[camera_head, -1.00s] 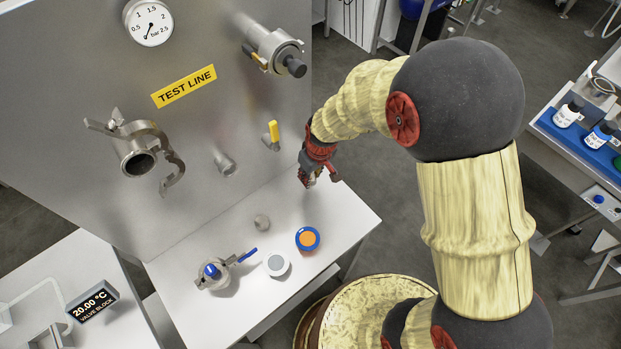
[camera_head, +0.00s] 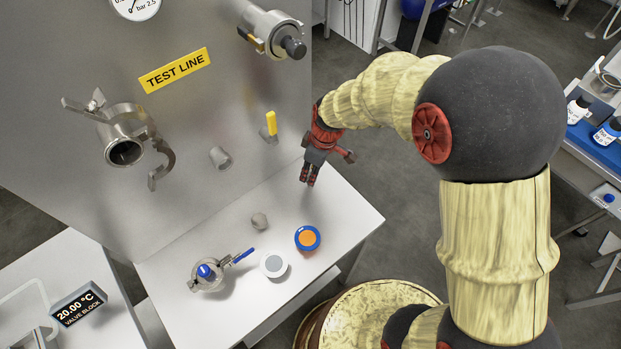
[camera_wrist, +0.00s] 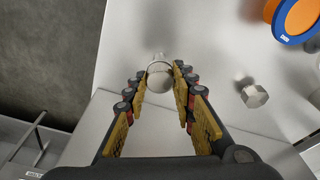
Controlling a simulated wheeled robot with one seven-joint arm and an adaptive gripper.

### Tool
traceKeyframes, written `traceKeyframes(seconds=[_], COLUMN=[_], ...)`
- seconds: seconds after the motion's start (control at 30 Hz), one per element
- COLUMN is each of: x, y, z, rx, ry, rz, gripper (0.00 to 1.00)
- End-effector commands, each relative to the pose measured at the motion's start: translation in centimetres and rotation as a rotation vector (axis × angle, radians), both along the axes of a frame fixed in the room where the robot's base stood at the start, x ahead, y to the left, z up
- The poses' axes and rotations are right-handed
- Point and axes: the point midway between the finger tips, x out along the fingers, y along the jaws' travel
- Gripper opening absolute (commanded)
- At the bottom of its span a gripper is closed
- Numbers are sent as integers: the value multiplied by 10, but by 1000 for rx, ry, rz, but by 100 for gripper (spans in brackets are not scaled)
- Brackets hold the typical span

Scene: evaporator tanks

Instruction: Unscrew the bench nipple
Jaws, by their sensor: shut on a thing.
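My gripper (camera_head: 310,180) points down at the far right part of the white bench (camera_head: 340,215). In the wrist view its fingers (camera_wrist: 160,82) are shut on a small round metal piece, seemingly the bench nipple (camera_wrist: 159,73). A narrower metal part shows just beyond its round end. In the head view the fingers hide the nipple. I cannot tell whether it is still seated in the bench.
The steel TEST LINE panel (camera_head: 110,210), with protruding pipe fittings, stands behind.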

Motion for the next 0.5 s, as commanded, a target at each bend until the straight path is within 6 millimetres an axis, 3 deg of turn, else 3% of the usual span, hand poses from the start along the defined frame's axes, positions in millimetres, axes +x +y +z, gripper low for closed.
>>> traceKeyframes(seconds=[0.5], x=[1], y=[0], z=[-1], rx=[0], ry=[-3], rz=[103], gripper=[0])
